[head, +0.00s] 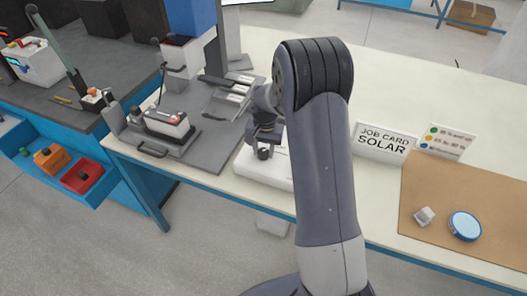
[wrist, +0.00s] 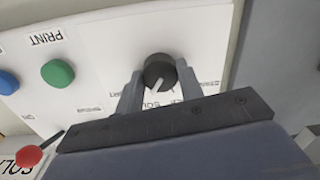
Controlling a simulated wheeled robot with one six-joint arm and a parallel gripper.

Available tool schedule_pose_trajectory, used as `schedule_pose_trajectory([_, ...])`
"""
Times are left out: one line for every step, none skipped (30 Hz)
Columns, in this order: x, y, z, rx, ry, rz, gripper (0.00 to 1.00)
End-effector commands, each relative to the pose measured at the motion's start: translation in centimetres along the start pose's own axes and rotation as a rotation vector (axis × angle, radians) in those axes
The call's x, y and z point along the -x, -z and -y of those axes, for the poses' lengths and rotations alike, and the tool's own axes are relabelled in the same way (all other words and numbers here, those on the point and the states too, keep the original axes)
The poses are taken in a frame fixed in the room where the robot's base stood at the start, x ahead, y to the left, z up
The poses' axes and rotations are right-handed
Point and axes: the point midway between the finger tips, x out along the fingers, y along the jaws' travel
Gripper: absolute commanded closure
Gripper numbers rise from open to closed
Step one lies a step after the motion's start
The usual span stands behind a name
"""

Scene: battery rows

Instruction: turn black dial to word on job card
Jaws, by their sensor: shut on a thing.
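The black dial (wrist: 159,71) sits on a white panel (wrist: 105,60) in the wrist view. Its pale pointer line aims down and slightly left in that view, towards a partly hidden, upside-down word. Smaller words at either side are too blurred to read. My gripper (wrist: 160,75) has one finger on each side of the dial and is shut on it. In the head view my gripper (head: 264,138) is at the white box (head: 262,168), with the dial (head: 264,153) showing below it. The job card (head: 384,143) reads "JOB CARD SOLAR".
The panel also bears a green button (wrist: 57,73) by the label "PRINT", a blue button (wrist: 8,82) and a red-knobbed lever (wrist: 30,155). A cork mat (head: 480,190) holds a small grey cube (head: 424,215) and a blue-rimmed disc (head: 465,226). A grey tray (head: 205,155) lies left.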

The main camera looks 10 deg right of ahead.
Motion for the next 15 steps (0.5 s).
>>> schedule_pose_trajectory([-0.10, 0.04, 0.03, 0.032, 0.002, 0.000, 0.87])
schedule_pose_trajectory([-0.09, 0.04, 0.03, 0.052, 0.002, 0.001, 0.87])
schedule_pose_trajectory([-0.08, 0.05, 0.03, 0.079, 0.002, 0.001, 0.87])
schedule_pose_trajectory([-0.08, 0.05, 0.03, 0.097, 0.002, 0.002, 0.87])
schedule_pose_trajectory([-0.07, 0.06, 0.04, 0.115, 0.002, 0.002, 0.87])
schedule_pose_trajectory([-0.06, 0.06, 0.04, 0.137, 0.002, 0.003, 0.87])
schedule_pose_trajectory([-0.05, 0.06, 0.04, 0.153, 0.002, 0.004, 0.87])
schedule_pose_trajectory([-0.05, 0.06, 0.04, 0.166, 0.002, 0.005, 0.87])
schedule_pose_trajectory([-0.04, 0.05, 0.04, 0.184, 0.001, 0.005, 0.87])
schedule_pose_trajectory([-0.03, 0.05, 0.04, 0.195, 0.001, 0.006, 0.87])
schedule_pose_trajectory([-0.02, 0.05, 0.04, 0.207, 0.001, 0.006, 0.87])
schedule_pose_trajectory([-0.01, 0.05, 0.03, 0.218, 0.001, 0.007, 0.87])
schedule_pose_trajectory([0.00, 0.05, 0.04, 0.226, 0.001, 0.007, 0.87])
schedule_pose_trajectory([0.00, 0.05, 0.04, 0.234, 0.001, 0.007, 0.87])
schedule_pose_trajectory([0.02, 0.06, 0.04, 0.241, 0.001, 0.008, 0.87])
